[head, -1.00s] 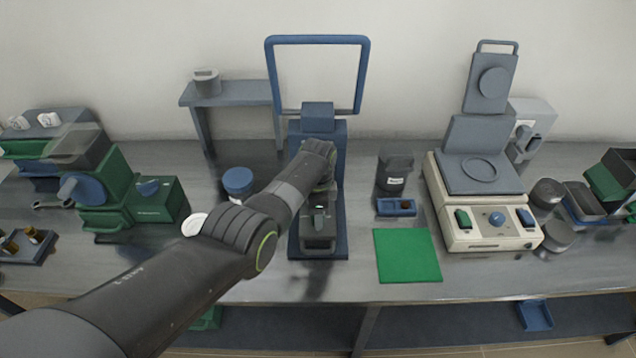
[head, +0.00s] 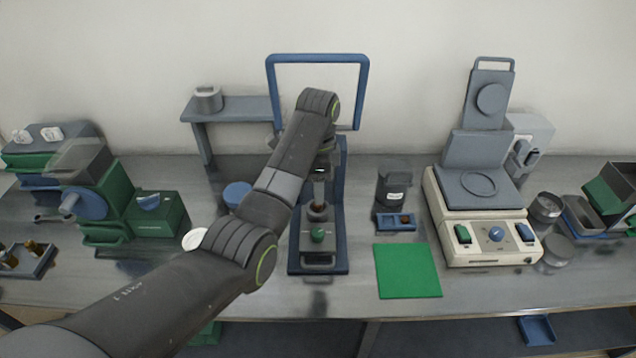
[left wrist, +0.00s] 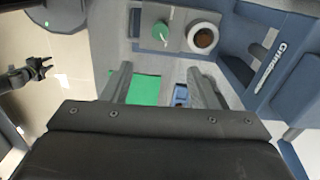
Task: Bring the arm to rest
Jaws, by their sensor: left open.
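My left arm reaches in from the lower left in the head view, with its wrist raised in front of the blue press-like stand. My left gripper (head: 321,172) is partly hidden below the wrist. In the left wrist view its two fingers (left wrist: 160,85) are apart with nothing between them. Below the gripper, the stand's base holds a green knob (head: 317,236) and a small round cup (head: 318,211). The knob (left wrist: 160,32) and the cup with brown contents (left wrist: 202,38) also show in the left wrist view. A dark claw-like part (left wrist: 27,75), possibly my right gripper, shows there at the left edge.
A blue frame (head: 318,58) rises behind the arm. A grey shelf (head: 235,108) stands left of it. A green mat (head: 408,271), a dark jar (head: 393,185) and a beige instrument (head: 492,250) stand to the right. The bench front near the mat is clear.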

